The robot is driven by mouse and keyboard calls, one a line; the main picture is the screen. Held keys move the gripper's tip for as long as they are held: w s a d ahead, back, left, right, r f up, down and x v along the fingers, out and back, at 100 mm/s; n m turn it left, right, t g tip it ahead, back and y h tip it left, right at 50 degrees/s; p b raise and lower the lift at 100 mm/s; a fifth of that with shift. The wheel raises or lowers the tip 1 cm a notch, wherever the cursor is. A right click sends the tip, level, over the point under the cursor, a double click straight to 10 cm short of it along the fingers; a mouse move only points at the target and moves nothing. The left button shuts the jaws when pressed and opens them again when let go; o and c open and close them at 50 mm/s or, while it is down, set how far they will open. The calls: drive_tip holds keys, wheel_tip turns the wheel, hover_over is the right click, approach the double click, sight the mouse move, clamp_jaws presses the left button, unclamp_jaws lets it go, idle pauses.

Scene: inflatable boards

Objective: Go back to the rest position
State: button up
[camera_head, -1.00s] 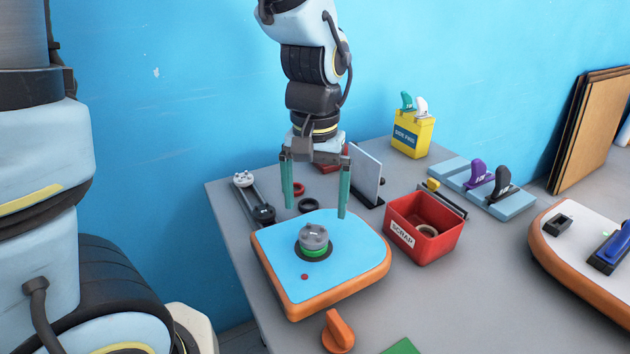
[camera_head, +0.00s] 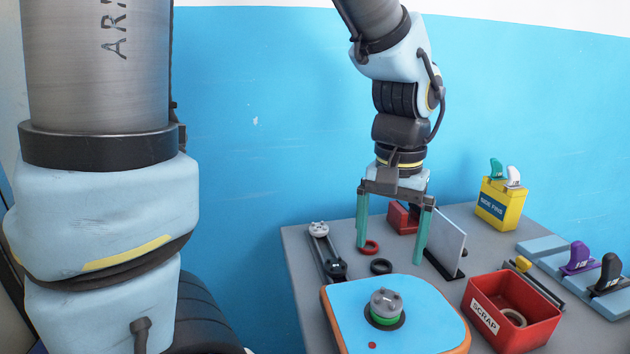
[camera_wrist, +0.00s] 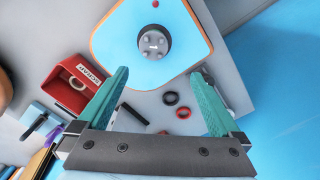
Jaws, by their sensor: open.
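My gripper (camera_head: 391,232) is open and empty, its two teal fingers spread and pointing down above the back of the table. It also shows in the wrist view (camera_wrist: 163,97), with nothing between the fingers. A blue-topped board with an orange edge (camera_head: 345,310) lies in front of and below it. A grey knobbed cap with a green ring (camera_head: 386,306) sits in the board's dark round opening, apart from the fingers; in the wrist view the grey cap (camera_wrist: 154,41) shows from above.
A red ring (camera_head: 369,247) and a black ring (camera_head: 381,266) lie behind the board. A red SCRAP bin (camera_head: 530,333) with a ring inside stands to the right. An upright pale panel (camera_head: 446,240) stands near the right finger. A yellow fin box (camera_head: 500,205) is farther back.

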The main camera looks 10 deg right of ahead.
drive_tip(key=w+a+f+n, duration=0.2)
drive_tip(key=w+a, duration=0.1)
drive_tip(key=a, duration=0.4)
drive_tip(key=w+a+f+n+t, duration=0.1)
drive_tip(key=w+a+n, duration=0.1)
drive_tip(key=a, duration=0.6)
drive_tip(key=w+a+f+n, duration=0.2)
drive_tip(key=w+a, duration=0.2)
drive_tip(key=a, duration=0.4)
drive_tip(key=shift+w+f+t, duration=0.15)
drive_tip(key=shift+f+t, duration=0.15)
